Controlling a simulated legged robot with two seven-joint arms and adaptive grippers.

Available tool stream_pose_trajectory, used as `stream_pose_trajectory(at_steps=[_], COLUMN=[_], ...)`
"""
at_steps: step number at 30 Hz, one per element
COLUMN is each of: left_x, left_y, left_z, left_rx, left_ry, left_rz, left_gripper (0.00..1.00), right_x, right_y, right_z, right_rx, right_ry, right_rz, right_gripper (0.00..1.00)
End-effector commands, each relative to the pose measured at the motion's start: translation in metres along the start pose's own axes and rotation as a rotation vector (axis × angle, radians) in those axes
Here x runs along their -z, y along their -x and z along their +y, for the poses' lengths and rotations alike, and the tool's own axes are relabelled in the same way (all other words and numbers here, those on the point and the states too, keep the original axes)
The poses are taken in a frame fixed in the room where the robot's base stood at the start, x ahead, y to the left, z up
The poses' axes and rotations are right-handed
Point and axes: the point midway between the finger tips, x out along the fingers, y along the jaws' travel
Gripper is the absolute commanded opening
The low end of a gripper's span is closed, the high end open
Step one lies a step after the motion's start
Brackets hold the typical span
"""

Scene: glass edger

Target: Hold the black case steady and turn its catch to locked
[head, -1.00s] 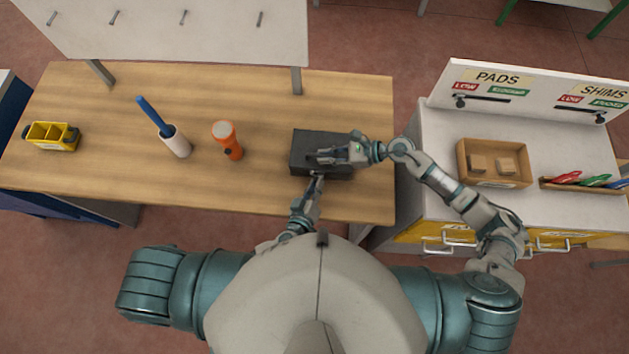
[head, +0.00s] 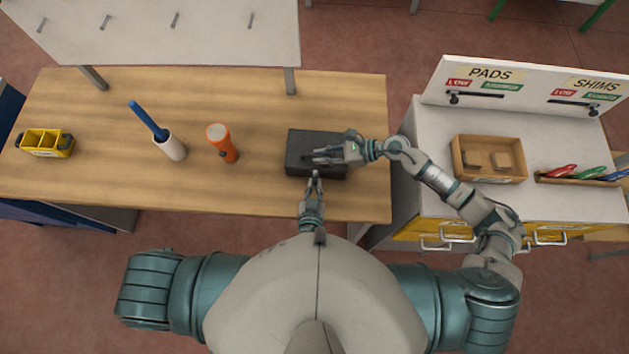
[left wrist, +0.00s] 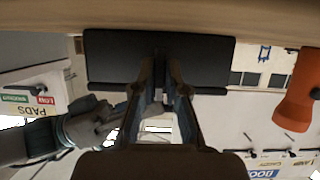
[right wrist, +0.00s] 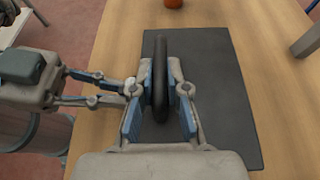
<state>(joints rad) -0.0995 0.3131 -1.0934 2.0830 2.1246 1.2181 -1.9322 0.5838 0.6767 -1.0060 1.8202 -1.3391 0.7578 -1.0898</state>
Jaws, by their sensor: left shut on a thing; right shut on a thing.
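The black case (head: 299,143) lies flat near the right end of the wooden bench. My right gripper (head: 318,156) reaches over it from the right and is shut on the case's dark handle (right wrist: 159,75), which stands between the fingers in the right wrist view. My left gripper (head: 315,176) is at the case's front side, its fingers closed on a small part there, apparently the catch. In the left wrist view the fingertips (left wrist: 162,70) meet the middle of the case (left wrist: 112,55). The catch is hidden by the fingers, so its setting cannot be told.
An orange flashlight (head: 225,147) stands left of the case, with a white holder with a blue-handled tool (head: 170,146) beyond it. A yellow caddy (head: 45,144) is at the far left. A grey cabinet with a cardboard tray (head: 488,176) stands right of the bench.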

Motion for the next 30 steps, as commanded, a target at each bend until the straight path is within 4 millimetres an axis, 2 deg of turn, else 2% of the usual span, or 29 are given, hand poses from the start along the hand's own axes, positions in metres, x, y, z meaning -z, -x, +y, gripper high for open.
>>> stream_pose_trajectory(at_steps=[1,12,13,15,16,27,30], left_x=[-0.007,-0.007,-0.007,-0.006,-0.006,-0.002,0.005], left_y=[-0.002,-0.003,-0.003,-0.002,-0.002,0.0,0.002], left_z=[-0.009,-0.009,-0.009,-0.009,-0.009,-0.005,-0.004], left_rx=[0.027,0.031,0.031,0.031,0.031,0.021,0.019], left_ry=[-0.015,-0.018,-0.018,-0.018,-0.017,-0.011,-0.008], left_rz=[-0.014,-0.012,-0.012,-0.012,-0.011,-0.004,-0.003], left_gripper=[0.0,0.0,0.15,0.32,0.38,0.38,0.38], right_x=[0.005,0.005,0.005,0.005,0.005,0.003,0.003], right_y=[0.004,0.004,0.004,0.004,0.004,0.002,0.001], right_z=[-0.004,-0.004,-0.004,-0.004,-0.003,0.0,0.0], right_rx=[0.009,0.009,0.009,0.009,0.008,0.002,0.002], right_ry=[0.001,0.002,0.002,0.002,0.002,0.001,0.0], right_rz=[0.012,0.013,0.013,0.013,0.013,0.007,0.006], right_gripper=[0.0,0.0,0.0,0.0,0.0,0.0,0.0])
